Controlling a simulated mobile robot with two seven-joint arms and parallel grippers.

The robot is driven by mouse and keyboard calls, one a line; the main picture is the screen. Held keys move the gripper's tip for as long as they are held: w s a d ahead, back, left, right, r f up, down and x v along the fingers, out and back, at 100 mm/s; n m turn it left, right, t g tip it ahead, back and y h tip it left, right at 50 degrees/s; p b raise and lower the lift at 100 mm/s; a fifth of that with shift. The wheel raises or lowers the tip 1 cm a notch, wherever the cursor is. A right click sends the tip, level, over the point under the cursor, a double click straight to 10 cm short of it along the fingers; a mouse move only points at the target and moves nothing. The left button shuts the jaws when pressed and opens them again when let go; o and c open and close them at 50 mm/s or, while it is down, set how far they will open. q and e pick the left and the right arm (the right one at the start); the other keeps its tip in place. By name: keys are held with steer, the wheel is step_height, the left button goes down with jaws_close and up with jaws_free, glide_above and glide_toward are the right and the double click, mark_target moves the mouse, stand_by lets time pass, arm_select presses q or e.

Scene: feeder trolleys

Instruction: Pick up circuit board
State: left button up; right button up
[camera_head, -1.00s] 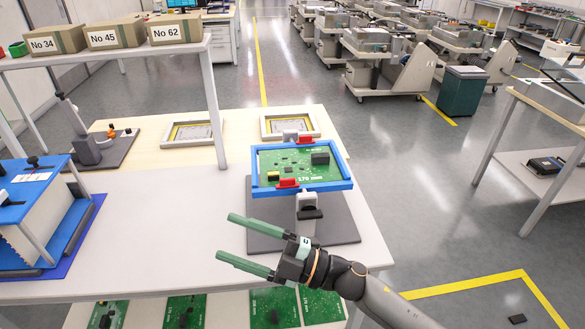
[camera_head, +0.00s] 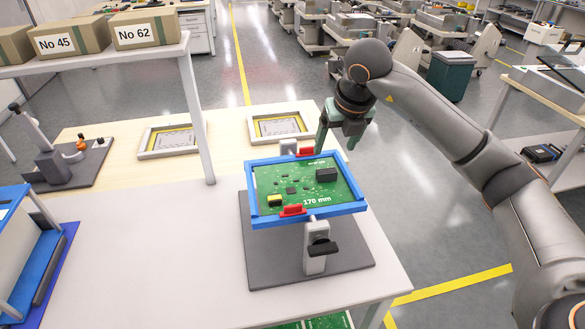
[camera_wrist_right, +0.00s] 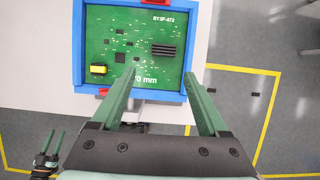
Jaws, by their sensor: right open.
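The green circuit board (camera_head: 300,182), marked 170 mm, lies in a blue frame (camera_head: 262,218) with red clips on a stand. It also shows in the right wrist view (camera_wrist_right: 120,40). My right gripper (camera_head: 321,140) shows near the frame's far right corner in the head view, fingers pointing down, its exact height unclear. In the right wrist view its green fingers (camera_wrist_right: 160,75) are spread and empty, overlapping the board's lower right edge in the picture. My left gripper (camera_wrist_right: 56,132) shows small at lower left there, its two fingers apart and empty.
The stand sits on a dark grey mat (camera_head: 270,265) on a pale table. Two framed plates (camera_head: 278,128) lie behind it. A shelf with numbered boxes (camera_head: 146,30) stands at left, with a blue fixture (camera_head: 40,255) below.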

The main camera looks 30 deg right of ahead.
glide_above(327, 172)
steer(key=s, duration=0.2)
steer(key=f, duration=0.4)
steer(key=f+p, duration=0.1)
steer(key=f, duration=0.1)
steer(key=shift+s+a, duration=0.1)
steer(key=shift+a, duration=0.25)
steer(key=shift+s+p+x, duration=0.1)
steer(key=shift+p+x, duration=0.2)
steer(key=shift+x, duration=1.15)
steer(key=shift+s+p+x, duration=0.15)
steer(key=shift+p+x, duration=0.1)
steer(key=shift+x, duration=1.2)
arm_select(q)
steer(key=shift+s+r, duration=0.55)
steer(key=shift+r, duration=0.15)
arm_select(e)
steer(key=shift+d+r, duration=0.1)
jaws_close()
